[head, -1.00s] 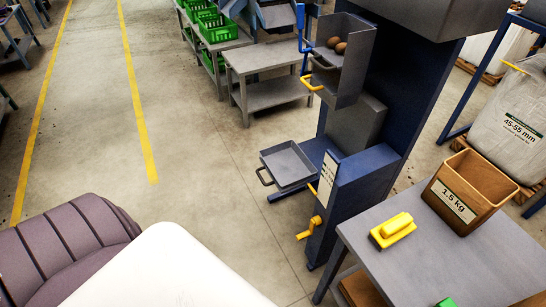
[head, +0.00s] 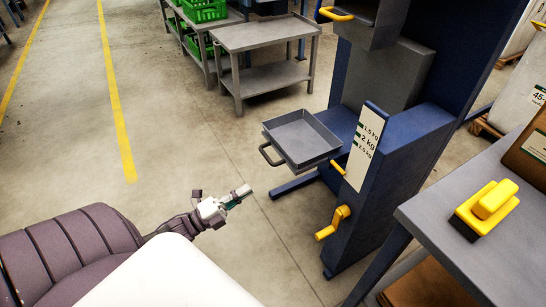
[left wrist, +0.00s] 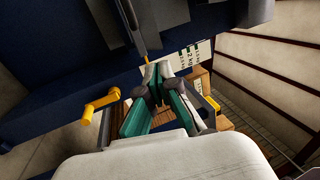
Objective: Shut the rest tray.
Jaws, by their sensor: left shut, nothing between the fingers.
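A shallow grey tray (head: 288,132), which I take as the rest tray, sticks out to the left from the blue machine (head: 412,150). It looks empty, and its dark handle (head: 268,155) is on its left side. My left gripper (head: 243,192) is in front of the tray, below its handle in the picture, and apart from it. It is shut and empty. In the left wrist view its closed fingers (left wrist: 158,78) point toward the machine's scale plate (left wrist: 188,57). I cannot clearly make out the tray in that view. My right gripper is not in view.
A yellow crank (head: 334,222) and a yellow pointer (head: 338,167) stick out of the machine. A grey table (head: 480,240) with a yellow-handled tool (head: 487,208) stands at the right. Open floor (head: 190,140) lies left of the tray.

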